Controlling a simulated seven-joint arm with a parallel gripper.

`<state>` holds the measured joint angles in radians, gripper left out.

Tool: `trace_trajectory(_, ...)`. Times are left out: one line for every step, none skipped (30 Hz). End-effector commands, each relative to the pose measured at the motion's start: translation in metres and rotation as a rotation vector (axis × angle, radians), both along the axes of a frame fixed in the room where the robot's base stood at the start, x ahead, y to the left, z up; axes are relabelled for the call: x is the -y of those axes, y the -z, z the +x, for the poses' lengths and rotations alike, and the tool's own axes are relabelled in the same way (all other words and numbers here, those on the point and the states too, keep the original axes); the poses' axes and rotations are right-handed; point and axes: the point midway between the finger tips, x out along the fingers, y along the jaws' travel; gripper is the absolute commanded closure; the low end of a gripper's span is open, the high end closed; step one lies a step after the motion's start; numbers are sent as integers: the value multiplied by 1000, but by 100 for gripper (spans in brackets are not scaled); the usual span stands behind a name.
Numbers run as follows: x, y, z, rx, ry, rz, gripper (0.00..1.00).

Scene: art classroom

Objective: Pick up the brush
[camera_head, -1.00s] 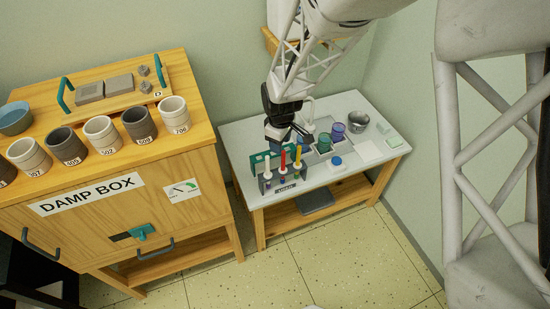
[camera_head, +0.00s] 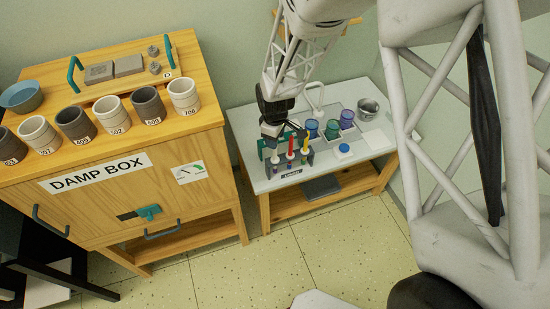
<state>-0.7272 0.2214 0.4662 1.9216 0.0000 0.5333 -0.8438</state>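A small dark rack (camera_head: 291,173) with a label on its front stands near the front left of the white-topped table. Slim upright tools with a white (camera_head: 275,157), a red (camera_head: 290,148) and a yellow (camera_head: 305,145) top stand in it. They are too small for me to tell which is a brush. My gripper (camera_head: 286,133) is black and hangs just behind and above the rack, close to the tool tops. Its fingers are small and dark here, so their opening and any contact with the tools are unclear.
Blue (camera_head: 311,128), green (camera_head: 332,129) and purple (camera_head: 347,119) jars, a metal pot (camera_head: 368,109) and a blue-lidded item (camera_head: 344,149) share the table (camera_head: 243,123). The wooden damp box (camera_head: 110,205), with a row of cups on top, stands at left.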

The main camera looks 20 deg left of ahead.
Motion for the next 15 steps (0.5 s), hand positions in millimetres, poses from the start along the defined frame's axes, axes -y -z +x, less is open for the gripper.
trace_trajectory(0,4,0,0,0,0,53)
trace_trajectory(0,5,0,0,0,0,53)
trace_trajectory(0,7,0,0,0,0,53)
trace_trajectory(0,7,0,1,0,1,53)
trace_trajectory(0,8,0,1,0,1,53)
trace_trajectory(0,8,0,1,0,1,53)
trace_trajectory(0,8,0,1,0,1,53)
trace_trajectory(0,8,0,1,0,1,53)
trace_trajectory(0,8,0,1,0,1,53)
trace_trajectory(0,8,0,1,0,1,53)
trace_trajectory(0,8,0,1,0,1,53)
trace_trajectory(0,8,0,1,0,1,53)
trace_trajectory(0,8,0,1,0,1,53)
trace_trajectory(0,8,0,1,0,1,53)
trace_trajectory(0,9,0,1,0,0,53)
